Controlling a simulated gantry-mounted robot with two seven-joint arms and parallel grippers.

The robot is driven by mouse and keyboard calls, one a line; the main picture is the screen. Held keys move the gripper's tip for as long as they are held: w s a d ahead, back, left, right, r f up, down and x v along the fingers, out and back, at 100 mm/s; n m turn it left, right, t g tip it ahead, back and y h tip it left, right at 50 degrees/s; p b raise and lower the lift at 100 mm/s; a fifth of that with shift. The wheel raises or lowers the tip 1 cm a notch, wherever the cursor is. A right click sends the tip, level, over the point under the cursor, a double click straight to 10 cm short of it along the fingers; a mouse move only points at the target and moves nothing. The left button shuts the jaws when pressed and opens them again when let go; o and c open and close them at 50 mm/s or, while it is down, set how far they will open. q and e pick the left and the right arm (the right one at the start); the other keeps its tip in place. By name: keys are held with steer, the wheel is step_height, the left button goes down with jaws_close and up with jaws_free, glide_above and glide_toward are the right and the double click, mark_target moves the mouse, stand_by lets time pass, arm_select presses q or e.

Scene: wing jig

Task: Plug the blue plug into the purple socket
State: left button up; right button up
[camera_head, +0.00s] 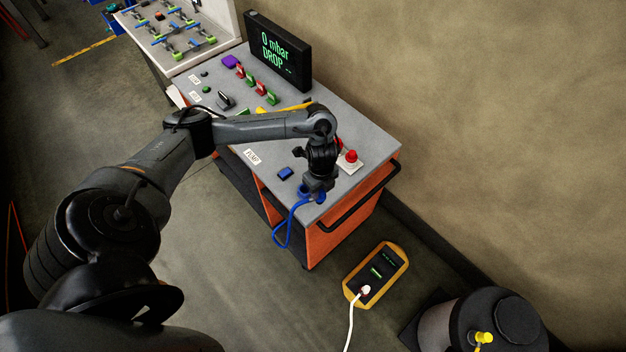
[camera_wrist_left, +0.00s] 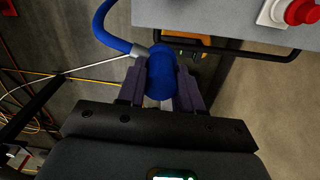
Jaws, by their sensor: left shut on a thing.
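The blue plug (camera_wrist_left: 161,76) is held between the two fingers of my left gripper (camera_wrist_left: 160,88) in the left wrist view. A blue cable (camera_wrist_left: 109,25) curves away from its side. In the head view my left gripper (camera_head: 316,188) is at the near end of the cart top, mostly covering the plug; the blue cable (camera_head: 281,234) hangs in a loop over the edge. The purple socket (camera_head: 231,62) is at the far left of the cart top, well away from the gripper. My right gripper is not in view.
The grey cart top (camera_head: 240,128) carries several red and green valves, a blue block (camera_head: 285,173) and a red button (camera_head: 351,156). A black display (camera_head: 278,50) stands along its back edge. A yellow power strip (camera_head: 376,273) lies on the floor.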

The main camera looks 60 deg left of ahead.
arm_select(q)
steer(key=shift+d+r+p, duration=0.5)
steer(key=shift+d+r, duration=0.25)
steer(key=shift+r, duration=0.1)
steer(key=shift+r+p, duration=1)
steer(key=shift+p, duration=0.25)
steer(key=shift+r, duration=0.15)
